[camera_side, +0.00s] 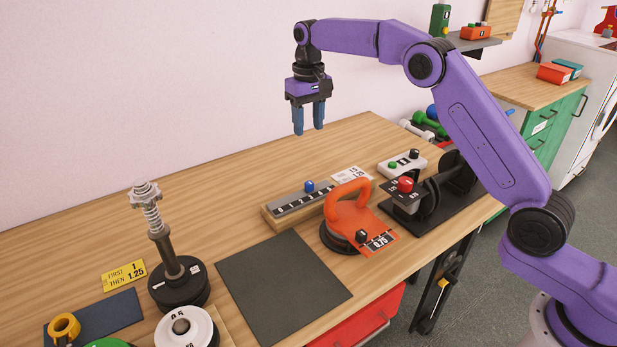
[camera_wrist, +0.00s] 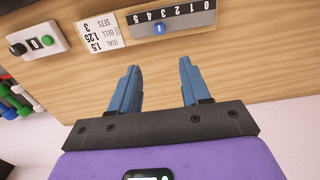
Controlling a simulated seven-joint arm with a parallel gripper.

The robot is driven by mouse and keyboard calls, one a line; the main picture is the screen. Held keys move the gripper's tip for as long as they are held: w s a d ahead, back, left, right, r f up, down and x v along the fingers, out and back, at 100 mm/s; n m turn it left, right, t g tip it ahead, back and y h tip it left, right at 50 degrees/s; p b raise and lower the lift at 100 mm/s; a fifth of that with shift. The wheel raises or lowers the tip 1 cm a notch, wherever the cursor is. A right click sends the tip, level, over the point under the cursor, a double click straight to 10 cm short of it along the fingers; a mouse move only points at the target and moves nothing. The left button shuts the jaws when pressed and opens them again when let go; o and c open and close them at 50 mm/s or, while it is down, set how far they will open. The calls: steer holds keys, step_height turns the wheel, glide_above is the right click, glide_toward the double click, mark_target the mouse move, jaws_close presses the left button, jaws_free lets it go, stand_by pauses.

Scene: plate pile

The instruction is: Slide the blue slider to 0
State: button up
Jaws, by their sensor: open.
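The blue slider (camera_side: 309,186) is a small round knob on a grey numbered rail (camera_side: 290,205) set on a wooden block (camera_side: 272,219). In the wrist view the blue slider (camera_wrist: 159,28) sits partway along the rail (camera_wrist: 198,22), at about the 3 mark. The 0 is at the rail's right end in that view and the 5 towards its left end.
An orange-handled round device (camera_side: 347,215) stands just in front of the rail. A white box with a green button (camera_side: 403,164) and a red-button device (camera_side: 404,190) are to the right. A spring post (camera_side: 165,250) stands at left. The table behind the rail is clear.

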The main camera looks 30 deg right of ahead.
mark_target(308, 182)
step_height(308, 182, down, 16)
steer(key=shift+f, duration=0.1)
stand_by(0.4)
jaws_close()
